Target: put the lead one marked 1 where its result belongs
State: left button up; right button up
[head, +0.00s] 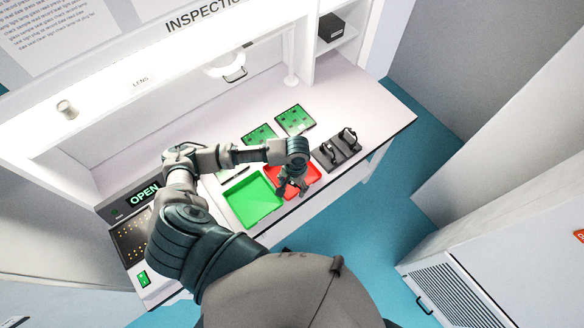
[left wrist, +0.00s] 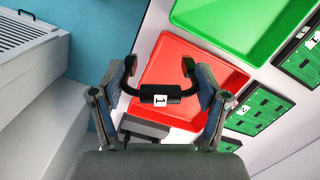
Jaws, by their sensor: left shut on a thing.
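The lead marked 1 (left wrist: 173,97) is a black bar with bent-up ends and a white label, seen in the left wrist view. My left gripper (left wrist: 160,88) is shut on it, with a finger at each side. It holds the lead above the red tray (left wrist: 168,65); the height is hard to judge. In the head view my left gripper (head: 291,187) is over the red tray (head: 312,172), beside the green tray (head: 250,200). The tester display (head: 144,194) reads OPEN. My right gripper is not in view.
Black leads stand on a dark rack (head: 325,160) right of the red tray. Green circuit boards (head: 295,120) lie behind the trays. The tester panel (head: 130,238) is at the bench's left end. The bench top (head: 375,112) is clear at the far right.

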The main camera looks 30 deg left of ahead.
pick_arm(q)
jog(key=w+a, duration=0.1)
jog(key=w, duration=0.1)
jog(key=w+a, duration=0.2)
jog(key=w, duration=0.1)
jog(key=w+a+f, duration=0.1)
jog(key=w+a, duration=0.1)
jog(key=shift+w, duration=0.35)
jog(key=shift+f, duration=1.7)
jog(key=o, duration=1.6)
jog(key=r, duration=0.4)
jog(key=w+r, duration=0.1)
jog(key=r, duration=0.7)
jog(key=shift+w, duration=0.25)
